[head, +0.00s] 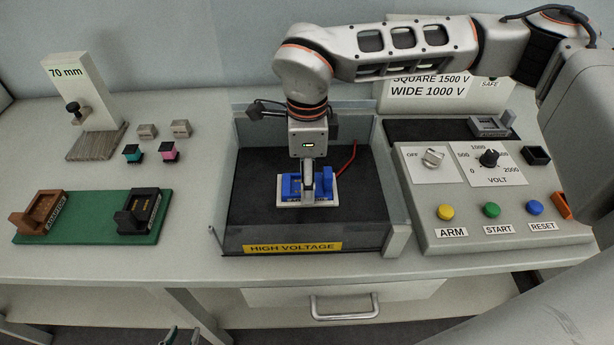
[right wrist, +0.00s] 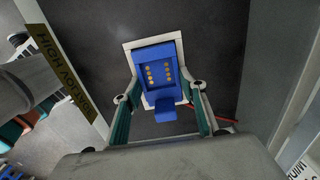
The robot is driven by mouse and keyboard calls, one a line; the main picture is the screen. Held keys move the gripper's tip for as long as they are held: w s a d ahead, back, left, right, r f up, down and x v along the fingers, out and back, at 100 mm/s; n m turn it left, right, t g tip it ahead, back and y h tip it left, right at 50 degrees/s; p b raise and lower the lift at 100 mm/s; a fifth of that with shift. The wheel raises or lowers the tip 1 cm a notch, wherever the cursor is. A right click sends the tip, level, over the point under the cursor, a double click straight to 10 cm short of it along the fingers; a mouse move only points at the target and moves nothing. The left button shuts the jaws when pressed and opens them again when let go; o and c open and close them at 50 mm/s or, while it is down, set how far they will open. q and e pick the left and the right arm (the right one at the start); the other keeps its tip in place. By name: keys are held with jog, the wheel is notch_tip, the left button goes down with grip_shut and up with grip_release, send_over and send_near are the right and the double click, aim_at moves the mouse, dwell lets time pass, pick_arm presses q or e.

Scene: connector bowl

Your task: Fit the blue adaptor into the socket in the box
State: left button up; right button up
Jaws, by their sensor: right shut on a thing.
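The blue adaptor (head: 292,188) is inside the open-topped box (head: 240,236) marked HIGH VOLTAGE, on a white-edged plate (head: 322,204). In the right wrist view the blue adaptor (right wrist: 158,78) shows gold contacts and a front tab, with the white plate (right wrist: 128,48) around it. My right gripper (head: 310,192) reaches down into the box and is shut on the adaptor, its green-padded fingers (right wrist: 163,108) at either side. Whether the adaptor is fully seated is hidden. My left gripper (head: 182,337) shows only its fingertips at the bottom edge, apart and empty.
A green board (head: 95,216) bears a brown connector (head: 42,208) and a black one (head: 140,210). Small teal (head: 132,152) and pink (head: 169,150) blocks lie behind. A control panel (head: 430,215) stands right of the box. A red wire (head: 347,160) runs inside the box.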

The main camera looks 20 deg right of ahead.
jog(key=o, duration=1.3)
notch_tip(320, 180, up, 12)
jog(key=shift+r+p, duration=0.15)
jog(key=shift+p, duration=0.3)
